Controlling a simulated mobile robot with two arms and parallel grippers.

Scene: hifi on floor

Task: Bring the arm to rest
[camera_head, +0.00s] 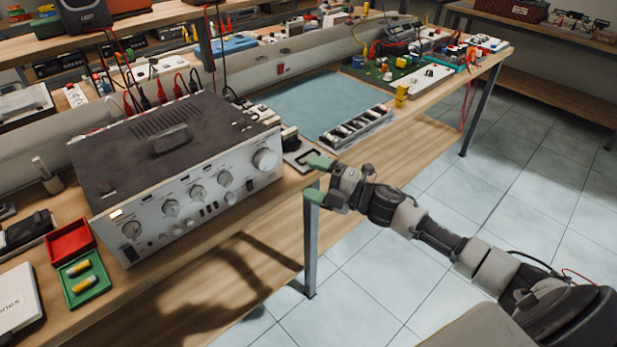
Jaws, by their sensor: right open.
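My right arm reaches in from the lower right, and its gripper (316,178) is at the front edge of the workbench (262,212), to the right of the hifi amplifier. The green-tipped fingers are apart and nothing shows between them. The gripper appears over or just in front of the bench edge; its exact height is unclear. My left gripper is not in view.
A silver-fronted hifi amplifier (180,160) stands on the bench. A red tray (69,241) and a green tray (84,278) with two yellow capsule-shaped pieces lie left of it. A blue mat (318,103) and a parts tray (357,127) lie behind the gripper. Tiled floor (400,270) is open at right.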

